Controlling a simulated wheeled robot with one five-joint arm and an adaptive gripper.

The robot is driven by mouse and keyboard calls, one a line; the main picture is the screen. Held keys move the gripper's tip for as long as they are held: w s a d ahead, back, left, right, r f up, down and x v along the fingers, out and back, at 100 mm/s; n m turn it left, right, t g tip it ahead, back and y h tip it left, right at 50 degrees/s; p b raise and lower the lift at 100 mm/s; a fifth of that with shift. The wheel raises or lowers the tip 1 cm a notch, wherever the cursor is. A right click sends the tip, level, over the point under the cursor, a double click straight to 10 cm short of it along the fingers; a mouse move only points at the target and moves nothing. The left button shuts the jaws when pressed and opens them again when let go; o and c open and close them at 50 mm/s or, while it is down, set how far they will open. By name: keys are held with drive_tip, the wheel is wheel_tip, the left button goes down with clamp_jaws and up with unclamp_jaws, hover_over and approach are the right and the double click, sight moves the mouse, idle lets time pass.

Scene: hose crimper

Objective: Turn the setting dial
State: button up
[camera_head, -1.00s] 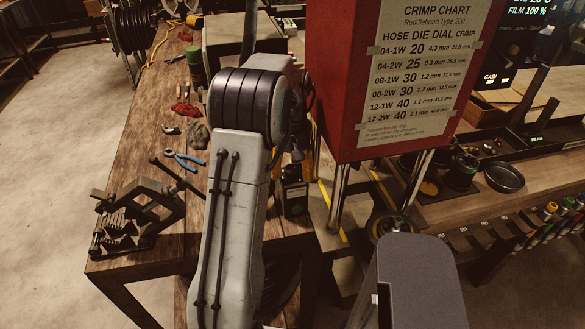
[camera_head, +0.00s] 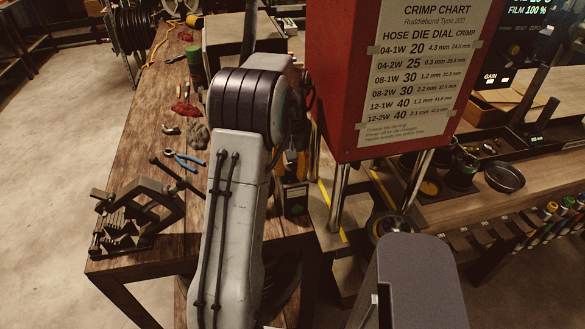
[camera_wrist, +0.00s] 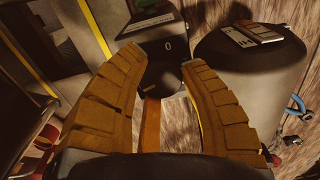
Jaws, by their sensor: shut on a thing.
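The setting dial (camera_wrist: 162,80) shows in the wrist view as a dark rounded knob between my fingertips. It sits in front of a dark box face marked "0" (camera_wrist: 168,45). My gripper (camera_wrist: 160,62) has two curved tan fingers, one on each side of the knob, and is shut on it. In the head view my arm hides the dial and most of my gripper.
The crimp chart (camera_head: 425,70) is on the cabinet's front. Metal legs (camera_head: 338,195) stand close right of the box. A grey cylinder (camera_wrist: 250,75) is close right in the wrist view.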

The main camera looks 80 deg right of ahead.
sight(292, 168)
drive_tip(key=shift+a+f+m, duration=0.1)
drive_tip(key=shift+m, duration=0.9)
drive_tip(key=o, duration=1.2)
wheel_tip(292, 168, up, 12)
